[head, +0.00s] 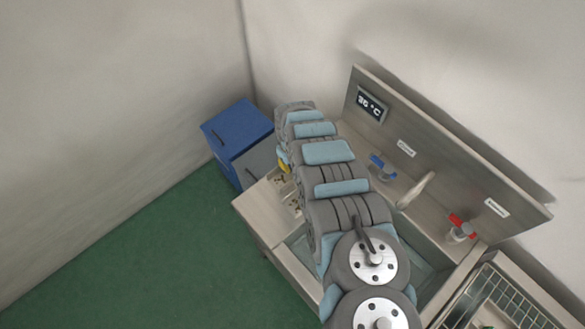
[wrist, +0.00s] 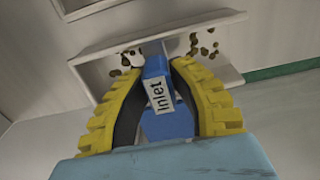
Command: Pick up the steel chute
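In the wrist view, a pale metal tray-like channel (wrist: 90,52) with raised edges lies beyond my fingers; it looks like the steel chute. A blue block (wrist: 158,68) with a white "Inlet" label stands at its near edge, seemingly joined to it; the joint is not clear. My gripper (wrist: 159,72) has two yellow fingers with dark inner pads. Their tips close in on both sides of the blue block and appear to touch it. In the head view, my arm hides most of the gripper and chute; a spotted pale tray part (head: 281,180) shows beside it.
Brown lumps (wrist: 205,45) lie on the channel. A steel sink station has a back panel (head: 430,150), a faucet (head: 416,190), a blue knob (head: 382,166) and a red knob (head: 461,228). A blue box (head: 238,130) stands at its far end. Green floor (head: 150,250) at left is clear.

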